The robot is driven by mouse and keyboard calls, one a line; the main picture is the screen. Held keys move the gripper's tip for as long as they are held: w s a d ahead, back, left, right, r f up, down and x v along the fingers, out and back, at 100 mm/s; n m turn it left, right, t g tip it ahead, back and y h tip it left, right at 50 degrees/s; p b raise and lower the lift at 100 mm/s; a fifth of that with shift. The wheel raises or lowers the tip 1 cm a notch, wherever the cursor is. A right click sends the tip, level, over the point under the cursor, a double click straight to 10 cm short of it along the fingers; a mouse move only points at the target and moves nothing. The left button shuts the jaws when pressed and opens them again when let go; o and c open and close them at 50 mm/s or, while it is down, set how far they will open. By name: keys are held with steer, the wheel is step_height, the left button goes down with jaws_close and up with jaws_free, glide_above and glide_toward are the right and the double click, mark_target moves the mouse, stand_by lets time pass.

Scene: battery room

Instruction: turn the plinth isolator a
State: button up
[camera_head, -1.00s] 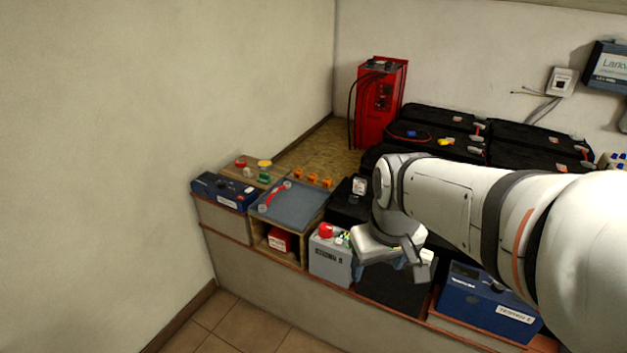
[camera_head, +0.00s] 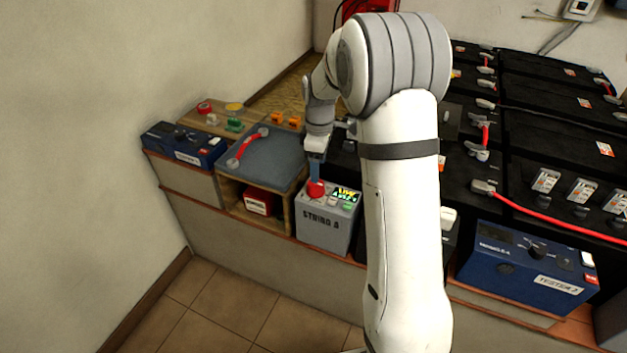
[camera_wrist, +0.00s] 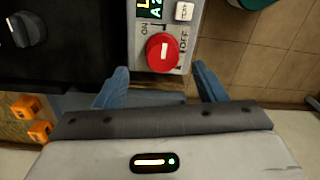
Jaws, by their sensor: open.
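The isolator is a grey box (camera_head: 325,228) marked STRING A, with a red round knob (camera_head: 315,190) on top and a lit LIVE display (camera_head: 347,193). My gripper (camera_head: 316,170) is above the knob, pointing down. In the wrist view my gripper (camera_wrist: 160,72) is open, its blue fingertips to either side of the knob's near edge, with gaps. I cannot tell whether the fingers are level with the knob.
A wooden box with a grey top (camera_head: 275,150) and red handle stands left of the isolator. A blue tester (camera_head: 185,147) is farther left, another blue tester (camera_head: 525,268) right. Black batteries (camera_head: 535,120) with a red cable fill the right. Tiled floor is in front.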

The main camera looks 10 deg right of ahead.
mark_target(316, 187)
steer(key=f, duration=0.4)
steer(key=f+b, duration=0.1)
steer(key=f, duration=0.1)
steer(key=shift+s+a+f, duration=0.15)
steer(key=shift+a, duration=0.15)
